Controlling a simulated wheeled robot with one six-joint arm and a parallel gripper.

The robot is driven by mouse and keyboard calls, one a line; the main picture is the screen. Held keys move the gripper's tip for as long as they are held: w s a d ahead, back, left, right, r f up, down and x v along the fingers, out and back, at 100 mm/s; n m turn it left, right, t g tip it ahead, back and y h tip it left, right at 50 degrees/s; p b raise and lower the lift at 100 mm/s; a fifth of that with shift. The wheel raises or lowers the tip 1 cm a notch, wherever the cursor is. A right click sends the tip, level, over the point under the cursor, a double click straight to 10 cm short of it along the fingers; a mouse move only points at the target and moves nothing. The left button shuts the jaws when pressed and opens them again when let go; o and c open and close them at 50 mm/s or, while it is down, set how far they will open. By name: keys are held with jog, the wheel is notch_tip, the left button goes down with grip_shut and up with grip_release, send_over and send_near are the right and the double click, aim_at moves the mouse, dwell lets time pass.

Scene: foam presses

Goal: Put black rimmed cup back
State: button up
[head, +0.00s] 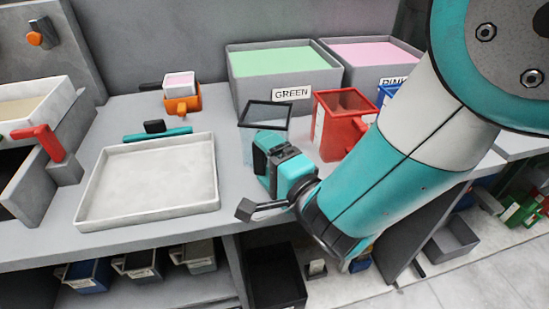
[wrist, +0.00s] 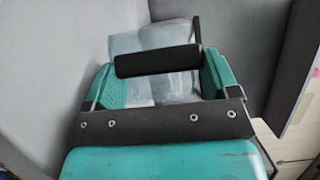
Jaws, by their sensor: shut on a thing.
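The black rimmed cup (head: 264,113) is clear, with a dark square rim, and looks upright in front of the GREEN bin in the head view. My gripper (head: 266,143) is at its near side and hides its lower part. In the wrist view, my gripper (wrist: 160,62) is shut on the cup's black handle, which lies across between the teal fingers. The clear cup wall (wrist: 150,42) shows behind the handle. I cannot tell whether the cup's base touches the table.
The GREEN bin (head: 291,94) and PINK bin (head: 394,82) stand behind. A red cup (head: 336,130) is close on the right. A white tray (head: 87,190) lies left, with an orange cup (head: 183,106) behind it. Bare table shows between the tray and my gripper.

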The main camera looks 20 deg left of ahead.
jog(key=shift+r, duration=0.1)
jog(key=o, duration=0.8)
jog(key=shift+s+d+f+b, duration=0.2)
jog(key=shift+s+d+b, duration=0.1)
jog(key=shift+b, duration=0.35)
jog(key=b+v, duration=0.5)
jog(key=b, duration=0.3)
jog(key=b+v, duration=0.6)
jog(key=b, duration=0.2)
jog(key=shift+d+r, duration=0.15)
jog(key=shift+r, duration=0.05)
